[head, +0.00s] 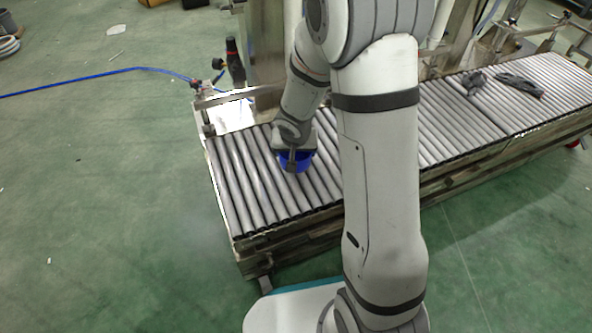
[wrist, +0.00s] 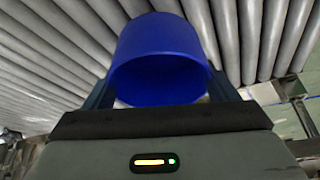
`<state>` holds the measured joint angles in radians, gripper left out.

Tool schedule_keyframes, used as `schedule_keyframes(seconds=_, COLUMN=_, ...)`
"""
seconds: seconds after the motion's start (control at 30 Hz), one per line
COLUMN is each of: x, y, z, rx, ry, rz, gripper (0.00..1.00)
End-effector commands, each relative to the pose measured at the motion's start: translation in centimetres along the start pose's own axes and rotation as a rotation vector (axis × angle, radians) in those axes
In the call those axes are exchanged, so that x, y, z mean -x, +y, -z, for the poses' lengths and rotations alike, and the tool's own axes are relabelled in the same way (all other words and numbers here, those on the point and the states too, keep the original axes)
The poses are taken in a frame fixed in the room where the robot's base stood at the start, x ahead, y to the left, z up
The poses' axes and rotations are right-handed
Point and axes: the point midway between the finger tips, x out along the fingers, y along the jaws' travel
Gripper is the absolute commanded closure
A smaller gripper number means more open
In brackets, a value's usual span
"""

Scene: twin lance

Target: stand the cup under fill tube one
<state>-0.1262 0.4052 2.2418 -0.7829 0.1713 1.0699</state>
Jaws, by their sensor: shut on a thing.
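A blue cup (head: 296,162) is at the left part of the roller conveyor in the head view, partly hidden by my gripper (head: 292,155). In the wrist view the blue cup (wrist: 160,60) sits between the two fingers of my gripper (wrist: 160,100), and its open mouth faces the camera. The gripper is shut on the cup. I cannot tell whether the cup touches the rollers. No fill tube can be made out clearly; my arm hides much of the machine behind the conveyor.
The roller conveyor (head: 240,185) runs from left to far right, with free rollers around the cup. Dark gloves or cloths (head: 520,85) lie on its right part. A blue hose (head: 110,72) crosses the green floor (head: 100,200) at left.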

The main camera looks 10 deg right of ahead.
Motion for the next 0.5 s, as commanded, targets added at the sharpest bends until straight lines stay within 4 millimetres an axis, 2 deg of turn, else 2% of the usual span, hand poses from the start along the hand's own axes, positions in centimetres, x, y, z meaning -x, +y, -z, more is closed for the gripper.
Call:
schedule_keyframes(seconds=0.07, x=-0.6, y=-0.1, z=-0.2, rx=-0.002, ry=0.002, rz=0.000, gripper=0.43)
schedule_keyframes(seconds=0.17, x=-0.7, y=-0.2, z=0.6, rx=-0.005, ry=0.002, rz=0.000, gripper=0.43)
schedule_keyframes(seconds=0.5, x=-3.2, y=-0.1, z=7.8, rx=-0.008, ry=0.002, rz=-0.001, gripper=0.43)
